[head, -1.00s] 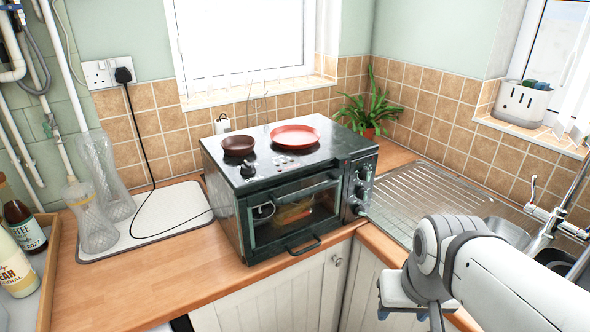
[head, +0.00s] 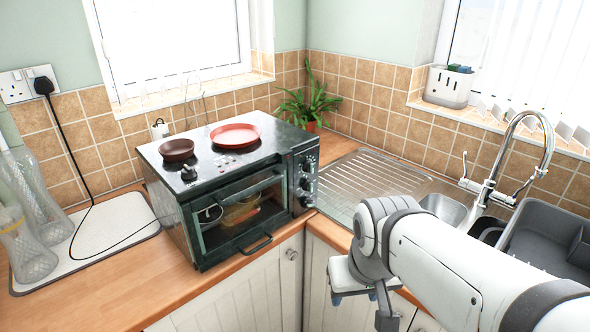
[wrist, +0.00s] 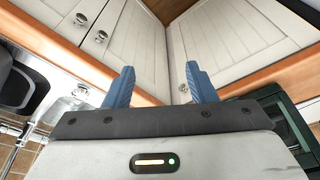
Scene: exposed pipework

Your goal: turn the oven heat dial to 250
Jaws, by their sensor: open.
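The small black oven (head: 225,190) sits on the corner of the wooden worktop in the head view, its glass door closed. A column of dark dials (head: 307,178) runs down the right side of its front; their markings are too small to read. My gripper (head: 360,305) is low at the front, right of the oven, in front of the cabinets and apart from the dials. In the wrist view, my gripper (wrist: 160,88) shows two blue fingers spread apart with nothing between them. A dark green-black edge of the oven (wrist: 285,115) shows at the right there.
The sink with a tall tap (head: 520,150) and a grey rack (head: 550,235) lie to the right. White cabinets (head: 245,295) stand below. A plant (head: 308,103) is behind.

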